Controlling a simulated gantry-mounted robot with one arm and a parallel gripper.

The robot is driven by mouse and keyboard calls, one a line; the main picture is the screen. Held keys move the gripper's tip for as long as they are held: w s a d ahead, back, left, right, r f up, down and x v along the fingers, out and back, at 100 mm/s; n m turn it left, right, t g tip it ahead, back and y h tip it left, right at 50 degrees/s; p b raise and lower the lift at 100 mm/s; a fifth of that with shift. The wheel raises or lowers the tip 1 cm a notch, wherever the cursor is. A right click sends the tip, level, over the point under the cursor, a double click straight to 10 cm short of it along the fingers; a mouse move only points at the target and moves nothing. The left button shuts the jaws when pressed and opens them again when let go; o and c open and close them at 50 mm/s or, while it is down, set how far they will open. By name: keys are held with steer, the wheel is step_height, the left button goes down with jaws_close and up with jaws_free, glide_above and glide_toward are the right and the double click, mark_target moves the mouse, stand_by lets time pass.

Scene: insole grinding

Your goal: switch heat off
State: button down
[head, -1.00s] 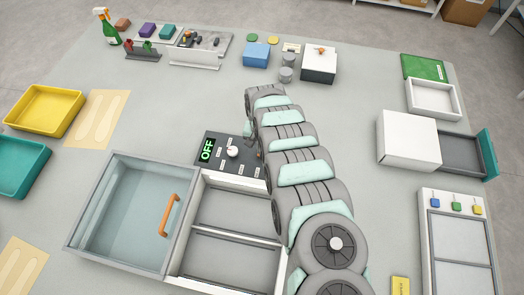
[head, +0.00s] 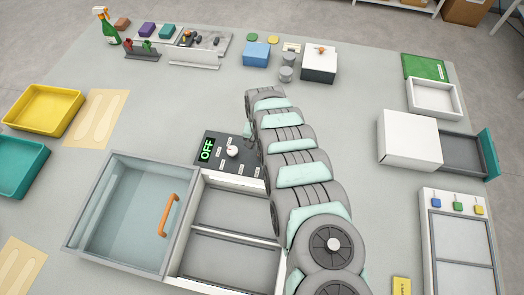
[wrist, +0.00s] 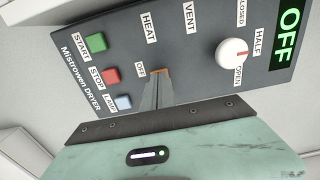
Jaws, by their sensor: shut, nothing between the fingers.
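The dark dryer control panel (wrist: 190,50) fills the top of the wrist view and also shows in the head view (head: 228,165). Its HEAT label (wrist: 149,27) is above a small orange piece (wrist: 158,71), with an OFF label (wrist: 141,69) just to its left. My gripper (wrist: 158,80) is shut and empty, with its fingertips at the orange piece, partly covering it. Whether they touch it, and the heat switch's position, I cannot tell. The green display (wrist: 290,22) reads OFF. In the head view my arm hides most of the gripper.
The white vent knob (wrist: 234,53) is right of my fingers. Green START (wrist: 96,42), red STOP (wrist: 111,75) and blue LAMP (wrist: 123,102) buttons are to the left. The dryer's glass lid (head: 125,215) with an orange handle (head: 168,215) lies left of the panel.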

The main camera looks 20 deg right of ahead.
steer(key=shift+f, duration=0.35)
steer(key=shift+r, duration=0.15)
step_height(320, 180, up, 7)
steer(key=p, duration=0.5)
steer(key=shift+p, duration=0.35)
steer(key=shift+w, duration=0.1)
stand_by(0.3)
